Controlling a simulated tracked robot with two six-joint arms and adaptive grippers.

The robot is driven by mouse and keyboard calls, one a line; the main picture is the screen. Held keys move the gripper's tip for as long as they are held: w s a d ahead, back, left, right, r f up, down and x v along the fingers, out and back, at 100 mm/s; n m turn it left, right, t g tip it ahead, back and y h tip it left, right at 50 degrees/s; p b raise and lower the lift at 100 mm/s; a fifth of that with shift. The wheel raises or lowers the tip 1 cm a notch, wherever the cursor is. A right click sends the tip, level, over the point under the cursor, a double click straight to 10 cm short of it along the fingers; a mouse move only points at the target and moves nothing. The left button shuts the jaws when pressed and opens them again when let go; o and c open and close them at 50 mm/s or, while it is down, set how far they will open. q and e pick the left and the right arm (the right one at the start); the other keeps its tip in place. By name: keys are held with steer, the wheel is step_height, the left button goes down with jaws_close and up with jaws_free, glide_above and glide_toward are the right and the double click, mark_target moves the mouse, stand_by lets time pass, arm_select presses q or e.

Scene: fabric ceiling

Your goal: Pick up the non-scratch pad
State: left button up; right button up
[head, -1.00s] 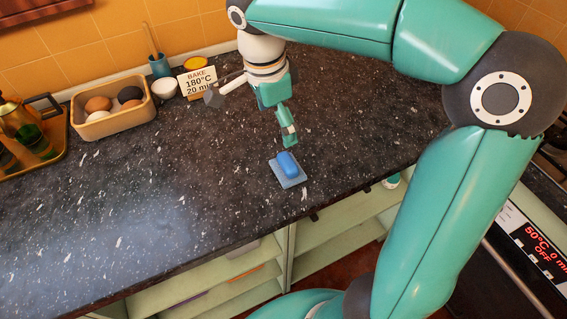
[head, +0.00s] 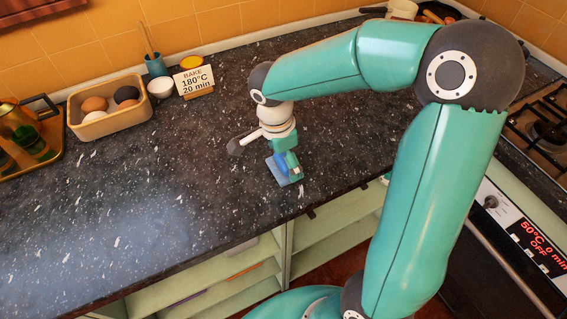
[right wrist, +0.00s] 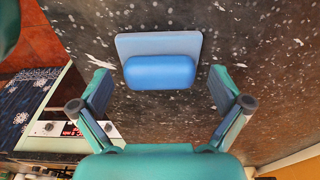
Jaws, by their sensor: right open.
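The non-scratch pad is a bright blue block (right wrist: 160,72) on a flat grey-blue base (right wrist: 158,42). It lies on the dark speckled counter, and in the head view the pad (head: 277,170) is partly hidden by my right gripper (head: 288,168). My right gripper is open; in the right wrist view its two fingers (right wrist: 162,88) stand wide apart, to either side of the blue block, with nothing held between them. I cannot tell how high the fingertips are above the counter. My left gripper is not in view.
A tray with a pot (head: 28,135) is at far left. The middle left counter (head: 150,190) is clear.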

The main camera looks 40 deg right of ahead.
steer(key=shift+f, duration=0.1)
steer(key=shift+c, duration=0.2)
steer(key=c, duration=1.2)
steer(key=shift+o, duration=0.2)
